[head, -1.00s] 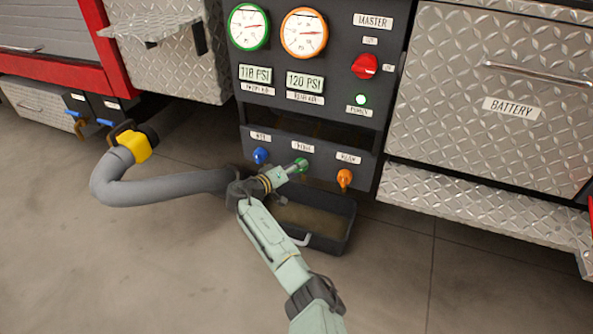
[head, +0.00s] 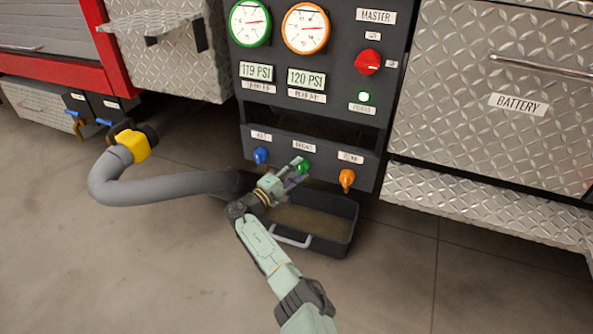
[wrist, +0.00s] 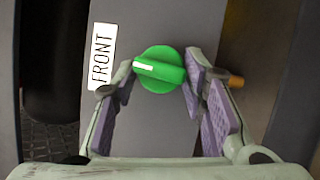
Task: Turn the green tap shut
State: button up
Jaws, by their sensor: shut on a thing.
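The green tap (head: 303,167) sits in the middle of the row of three taps on the dark panel. In the wrist view, the green tap (wrist: 160,69) shows as a round knob with a raised bar and a white mark at the bar's left end. My gripper (head: 297,172) is at the tap. In the wrist view, my gripper's fingers (wrist: 158,75) stand on either side of the knob, shut on it. The fingers partly cover the tap in the head view.
A blue tap (head: 261,155) is to the left and an orange tap (head: 346,178) to the right, close by. A dark tray (head: 340,232) lies on the floor below. A grey hose (head: 150,188) runs at the left. Open floor lies in front.

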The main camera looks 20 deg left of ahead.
jog(key=shift+a+f+n+t, duration=0.1)
jog(key=shift+f+n+t, duration=0.15)
jog(key=shift+n, duration=0.45)
jog(key=o, duration=1.1)
jog(key=shift+r, duration=0.1)
